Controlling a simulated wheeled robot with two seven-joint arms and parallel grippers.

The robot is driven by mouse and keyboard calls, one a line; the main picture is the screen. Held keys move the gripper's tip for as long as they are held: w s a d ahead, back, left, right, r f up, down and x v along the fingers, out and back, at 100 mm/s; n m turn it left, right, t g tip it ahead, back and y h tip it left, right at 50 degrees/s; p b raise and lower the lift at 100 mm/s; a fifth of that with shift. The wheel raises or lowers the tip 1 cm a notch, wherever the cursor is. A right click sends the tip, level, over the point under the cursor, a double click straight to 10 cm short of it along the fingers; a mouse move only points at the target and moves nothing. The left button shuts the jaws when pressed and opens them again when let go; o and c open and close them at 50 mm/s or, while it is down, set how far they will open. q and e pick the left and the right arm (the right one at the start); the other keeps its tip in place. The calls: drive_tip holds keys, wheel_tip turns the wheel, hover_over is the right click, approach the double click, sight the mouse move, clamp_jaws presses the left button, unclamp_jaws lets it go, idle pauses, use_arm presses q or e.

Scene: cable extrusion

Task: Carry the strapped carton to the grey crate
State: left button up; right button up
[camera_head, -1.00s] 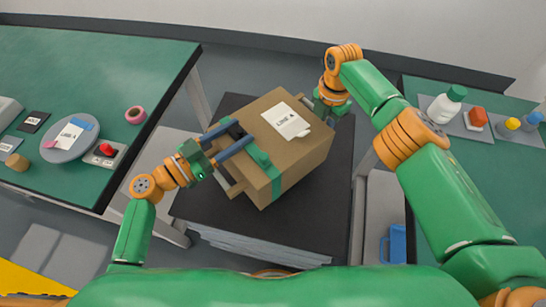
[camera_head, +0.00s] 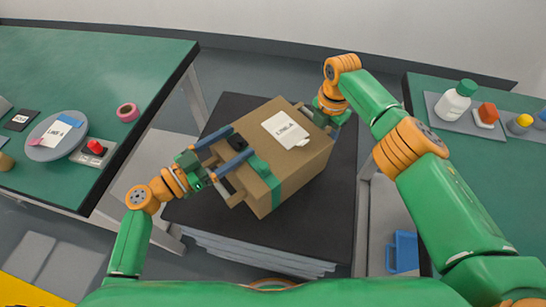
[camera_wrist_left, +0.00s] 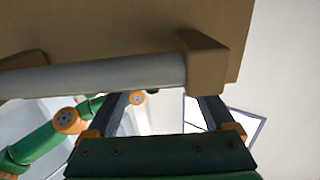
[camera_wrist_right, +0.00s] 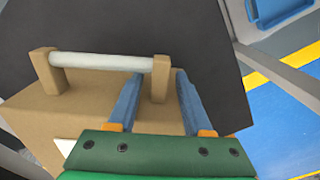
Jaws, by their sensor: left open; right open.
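The strapped carton (camera_head: 305,163) is a brown box with a green strap and a white label reading "LINE A". It sits on a black-topped platform, turned at an angle. My left gripper (camera_head: 238,143) is open at its left side; the left wrist view shows the fingers beside a pale handle bar (camera_wrist_left: 100,76). My right gripper (camera_head: 325,110) is at the far right side, partly hidden by the arm. In the right wrist view it is open, with its fingers on either side of one post of the other handle (camera_wrist_right: 105,62). I see no grey crate.
The black platform (camera_head: 325,215) has bare room around the carton. A green table (camera_head: 95,75) on the left holds a round tray, pink tape and a red button. The right table (camera_head: 480,185) holds a white bottle (camera_head: 455,100). A blue bin (camera_head: 403,252) stands low at right.

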drive_tip(key=shift+r, duration=0.45)
use_arm(q)
drive_tip(key=v, duration=1.1)
drive_tip(key=shift+a, duration=0.2)
use_arm(e)
wheel_tip(320, 180, up, 11)
use_arm(q)
drive_tip(key=shift+s, duration=0.2)
use_arm(e)
drive_tip(key=shift+r, duration=0.1)
